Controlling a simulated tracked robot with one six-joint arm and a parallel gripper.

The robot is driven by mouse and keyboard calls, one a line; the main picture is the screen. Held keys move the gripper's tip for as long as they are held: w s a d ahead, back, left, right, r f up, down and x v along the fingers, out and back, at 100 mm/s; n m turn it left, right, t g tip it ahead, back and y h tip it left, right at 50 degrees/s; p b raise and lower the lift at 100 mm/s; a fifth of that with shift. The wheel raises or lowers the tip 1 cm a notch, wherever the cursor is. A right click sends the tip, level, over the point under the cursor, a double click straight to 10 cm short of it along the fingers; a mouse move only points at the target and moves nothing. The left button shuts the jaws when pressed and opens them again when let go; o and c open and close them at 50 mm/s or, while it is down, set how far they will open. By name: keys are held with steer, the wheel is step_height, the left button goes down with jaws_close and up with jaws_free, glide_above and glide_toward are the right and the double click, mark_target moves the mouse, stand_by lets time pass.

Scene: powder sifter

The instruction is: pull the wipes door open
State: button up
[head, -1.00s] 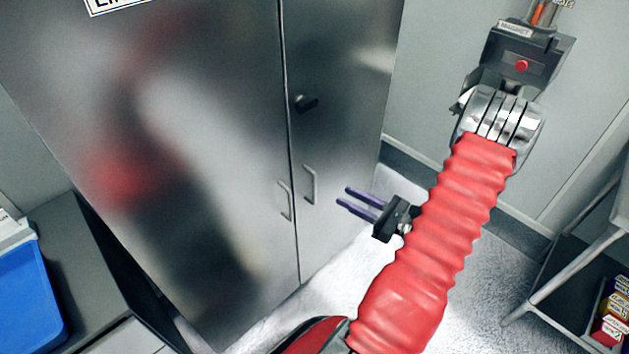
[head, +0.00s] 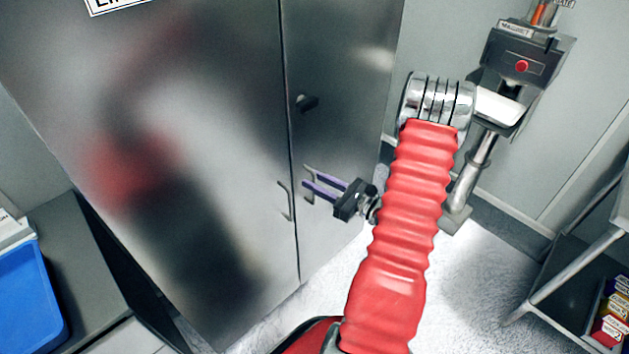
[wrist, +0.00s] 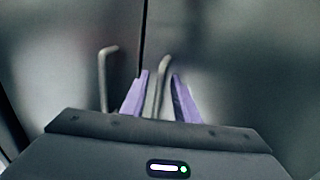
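A grey metal cabinet has two closed doors, a left door (head: 230,130) and a right door (head: 345,90). I see no wipes label, so I cannot tell from a label which is the wipes door. Each door has a bar handle beside the seam. My gripper (head: 307,177) is at the right door's handle, its two purple fingers apart. In the wrist view that handle (wrist: 162,72) stands between the fingertips, with gaps showing on both sides. The left door's handle (wrist: 102,75) is outside the fingers, to their left; it also shows in the head view (head: 286,200).
A black knob (head: 307,102) is on the right door above its handle. A blue bin (head: 28,295) stands on a counter at the left. A machine with a red button (head: 522,66) is at the back right. A shelf with boxes (head: 612,310) is at the lower right.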

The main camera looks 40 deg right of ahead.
steer(key=shift+w+a, duration=0.1)
steer(key=shift+w, duration=0.25)
jaws_close()
stand_by(0.6)
